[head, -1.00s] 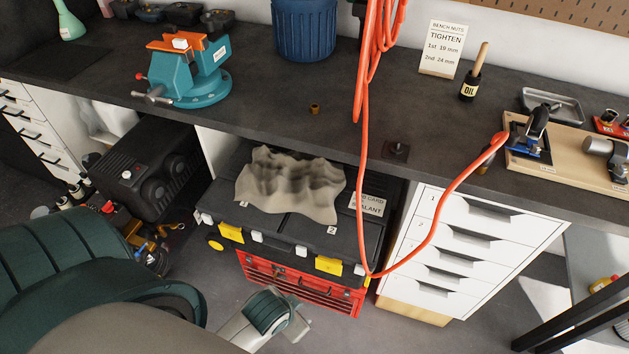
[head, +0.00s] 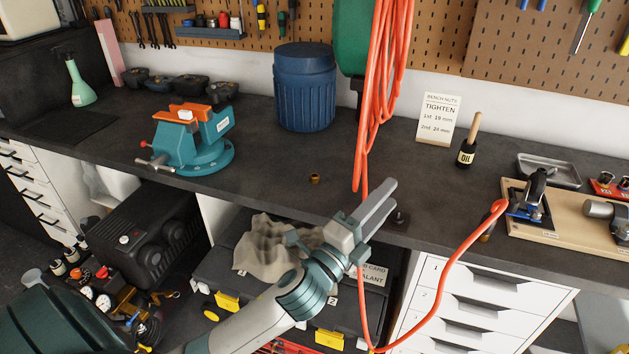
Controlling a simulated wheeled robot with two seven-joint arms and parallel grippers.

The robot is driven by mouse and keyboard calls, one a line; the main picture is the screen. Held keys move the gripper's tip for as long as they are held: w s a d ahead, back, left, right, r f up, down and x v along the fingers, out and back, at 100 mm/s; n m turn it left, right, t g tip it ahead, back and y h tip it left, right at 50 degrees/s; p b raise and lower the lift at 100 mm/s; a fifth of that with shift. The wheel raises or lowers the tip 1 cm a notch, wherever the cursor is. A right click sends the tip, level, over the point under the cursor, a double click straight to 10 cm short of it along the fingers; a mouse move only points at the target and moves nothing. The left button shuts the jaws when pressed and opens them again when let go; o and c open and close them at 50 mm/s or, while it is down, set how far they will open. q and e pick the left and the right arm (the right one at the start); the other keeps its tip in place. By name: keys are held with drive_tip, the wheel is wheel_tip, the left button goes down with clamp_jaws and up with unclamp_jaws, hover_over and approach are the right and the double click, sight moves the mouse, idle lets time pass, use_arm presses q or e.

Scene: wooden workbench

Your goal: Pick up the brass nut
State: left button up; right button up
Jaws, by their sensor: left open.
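The brass nut (head: 315,179) is a small gold-brown piece lying on the dark workbench, between the teal vise and the hanging orange hose. My left gripper (head: 391,195) is open, with nothing seen between its fingers. It is at the bench's front edge, to the right of the nut and nearer to me, clearly apart from it. Its fingers point up and to the right, next to a dark stud (head: 400,217) on the bench. My right gripper is not in view.
The orange hose (head: 374,120) hangs close behind my left gripper and loops down in front of the drawers. The teal vise (head: 195,145) stands left of the nut, a blue bin (head: 304,90) behind it. Bench around the nut is clear.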

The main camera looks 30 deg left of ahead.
use_arm(q)
drive_tip(key=s+d+r+m+g+h, duration=0.2)
drive_tip(key=d+r+m+g+h, duration=0.6)
drive_tip(key=m, duration=0.7)
drive_tip(key=s+d+r+m+g+h, duration=0.2)
drive_tip(key=d+r+m+g+h, duration=0.25)
drive_tip(key=m+h, duration=0.8)
drive_tip(key=w+a+f+m+g+y, duration=0.45)
drive_tip(key=a+f+m+y, duration=0.5)
drive_tip(key=m+y, duration=0.85)
drive_tip(key=w+a+r+m+y, duration=0.1)
drive_tip(key=a+r+m+y, duration=0.1)
drive_tip(key=a, duration=1)
drive_tip(key=w+a+r+m+y, duration=0.1)
drive_tip(key=a+r+y, duration=0.2)
drive_tip(key=a, duration=0.9)
drive_tip(key=shift+w+m+t+y, duration=0.2)
drive_tip(key=shift+m+t+y, duration=0.15)
drive_tip(key=shift+y, duration=0.9)
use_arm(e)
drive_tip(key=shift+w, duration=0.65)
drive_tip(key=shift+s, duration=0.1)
